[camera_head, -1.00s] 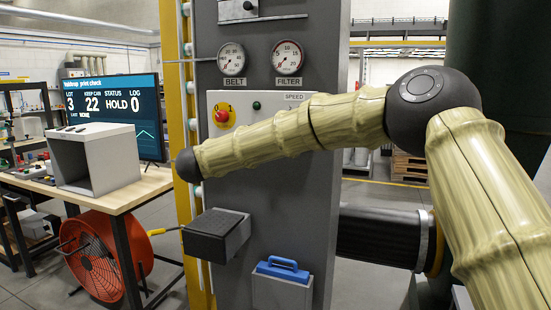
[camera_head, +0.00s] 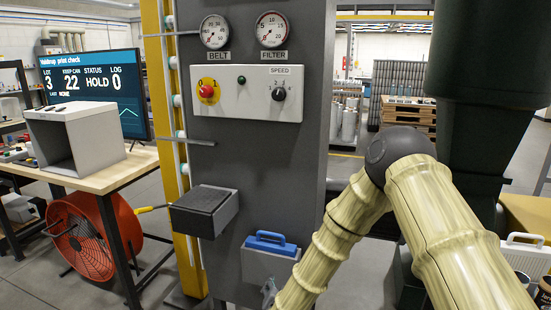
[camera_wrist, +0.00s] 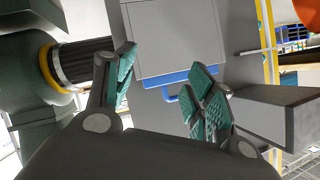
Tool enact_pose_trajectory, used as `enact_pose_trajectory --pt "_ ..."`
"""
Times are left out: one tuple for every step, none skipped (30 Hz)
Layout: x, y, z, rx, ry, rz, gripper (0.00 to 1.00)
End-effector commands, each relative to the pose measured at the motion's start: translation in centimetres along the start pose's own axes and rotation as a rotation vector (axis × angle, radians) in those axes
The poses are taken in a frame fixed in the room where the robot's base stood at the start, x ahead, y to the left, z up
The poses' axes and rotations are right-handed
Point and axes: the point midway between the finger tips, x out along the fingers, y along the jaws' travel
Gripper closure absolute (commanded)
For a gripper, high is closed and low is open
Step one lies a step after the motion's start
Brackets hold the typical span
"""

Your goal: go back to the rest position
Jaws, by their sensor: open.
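My gripper (camera_wrist: 168,78) is open in the wrist view, with teal pads on its fingers and nothing between them. Beyond the fingers is a grey box with a blue handle (camera_wrist: 182,78). In the head view my arm bends at a dark elbow and its forearm slopes down to the left. A small part of my gripper (camera_head: 269,292) shows low in that view, in front of the grey box with the blue handle (camera_head: 270,243). The gap between gripper and box cannot be judged. Most of the gripper is hidden or out of frame there.
The grey column has a control panel (camera_head: 247,90) and a dark box-shaped ledge (camera_head: 204,210). A table (camera_head: 125,172) with a screen (camera_head: 97,92) and a grey hood stands left, an orange fan (camera_head: 90,235) below it. A dark green pillar (camera_head: 490,95) stands right.

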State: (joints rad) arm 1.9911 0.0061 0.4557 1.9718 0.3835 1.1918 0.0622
Motion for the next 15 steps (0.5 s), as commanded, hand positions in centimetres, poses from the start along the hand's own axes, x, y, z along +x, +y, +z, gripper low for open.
enact_pose_trajectory --pt "-0.7 2.3 1.9 -0.032 -0.05 0.013 0.45" --pt "-1.1 3.6 3.0 -0.051 -0.081 0.02 0.45" --pt "-1.8 5.3 4.4 -0.076 -0.12 0.029 0.45" --pt "-2.3 6.6 5.5 -0.094 -0.152 0.036 0.45" --pt "-2.9 7.9 6.4 -0.111 -0.181 0.043 0.45" --pt "-3.7 9.6 7.8 -0.134 -0.224 0.053 0.45" --pt "-4.4 10.9 8.7 -0.15 -0.253 0.061 0.45" --pt "-5.1 12.2 9.7 -0.166 -0.286 0.068 0.45" --pt "-6.1 13.9 10.8 -0.187 -0.325 0.08 0.45" --pt "-7.0 15.1 11.7 -0.202 -0.359 0.087 0.45" --pt "-7.8 16.4 12.5 -0.217 -0.389 0.096 0.45" --pt "-9.0 18.1 13.6 -0.235 -0.433 0.107 0.45" --pt "-9.9 19.3 14.3 -0.25 -0.463 0.115 0.45" --pt "-11.0 20.5 15.1 -0.263 -0.497 0.125 0.45" --pt "-12.3 22.1 16.1 -0.281 -0.539 0.136 0.45"
